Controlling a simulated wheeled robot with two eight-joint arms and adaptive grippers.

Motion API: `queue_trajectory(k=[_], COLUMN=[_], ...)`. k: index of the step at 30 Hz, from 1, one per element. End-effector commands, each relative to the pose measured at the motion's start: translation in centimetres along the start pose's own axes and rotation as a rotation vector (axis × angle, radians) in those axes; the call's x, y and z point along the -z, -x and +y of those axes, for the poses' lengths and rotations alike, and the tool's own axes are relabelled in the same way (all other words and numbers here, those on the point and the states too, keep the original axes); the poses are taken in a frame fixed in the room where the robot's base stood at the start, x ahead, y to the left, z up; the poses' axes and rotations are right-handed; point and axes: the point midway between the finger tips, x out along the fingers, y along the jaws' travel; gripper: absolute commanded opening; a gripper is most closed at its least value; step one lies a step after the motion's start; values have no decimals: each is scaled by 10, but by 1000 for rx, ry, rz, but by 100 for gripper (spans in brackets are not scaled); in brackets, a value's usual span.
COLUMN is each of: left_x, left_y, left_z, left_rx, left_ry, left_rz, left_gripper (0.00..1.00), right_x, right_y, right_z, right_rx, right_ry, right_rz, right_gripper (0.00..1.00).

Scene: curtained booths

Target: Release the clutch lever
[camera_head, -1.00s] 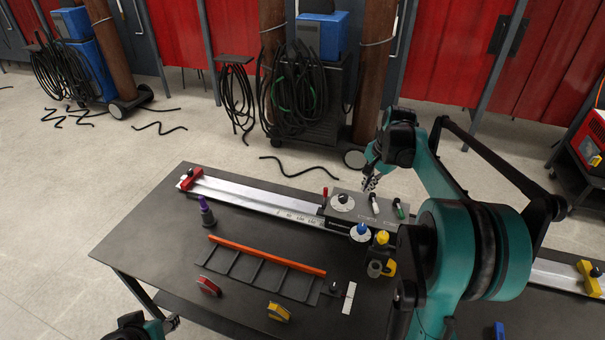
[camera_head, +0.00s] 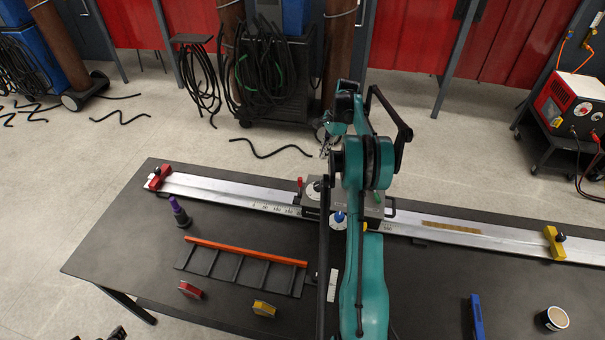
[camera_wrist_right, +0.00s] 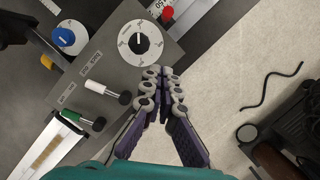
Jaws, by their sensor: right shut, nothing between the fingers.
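A grey control box (camera_head: 371,208) sits on the rail on the table, mostly hidden by my right arm in the head view. In the right wrist view its panel (camera_wrist_right: 95,65) carries a white-handled lever (camera_wrist_right: 98,88), a green-handled lever (camera_wrist_right: 70,121), a white dial (camera_wrist_right: 140,40) and a red knob (camera_wrist_right: 168,13). The panel labels are too small to read, so I cannot tell which lever is the clutch. My right gripper (camera_wrist_right: 163,72) is shut and empty, its tips beside the panel edge near the white dial. Only a sliver of my left gripper (camera_head: 118,333) shows.
The rail holds a red clamp (camera_head: 158,177) and a yellow clamp (camera_head: 555,242). On the table are a purple-topped tool (camera_head: 180,212), an orange-edged rack (camera_head: 245,252), a blue block (camera_head: 476,316) and a cup (camera_head: 552,319). A blue knob (camera_wrist_right: 64,37) is beside the panel.

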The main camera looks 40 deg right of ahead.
Motion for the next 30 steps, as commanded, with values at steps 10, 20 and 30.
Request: queue_trajectory(k=[10,20,30], left_x=[-1,-7,-10], left_y=[-2,-10,-14], left_z=[0,0,0], left_rx=[0,0,0], left_ry=[0,0,0], left_rz=[0,0,0], left_gripper=[44,44,44], right_x=[0,-1,-29], right_y=[-10,-75,-108], right_z=[0,-1,0], right_rx=[1,1,1], right_ry=[2,4,4], right_rz=[1,1,1], right_gripper=[0,0,0])
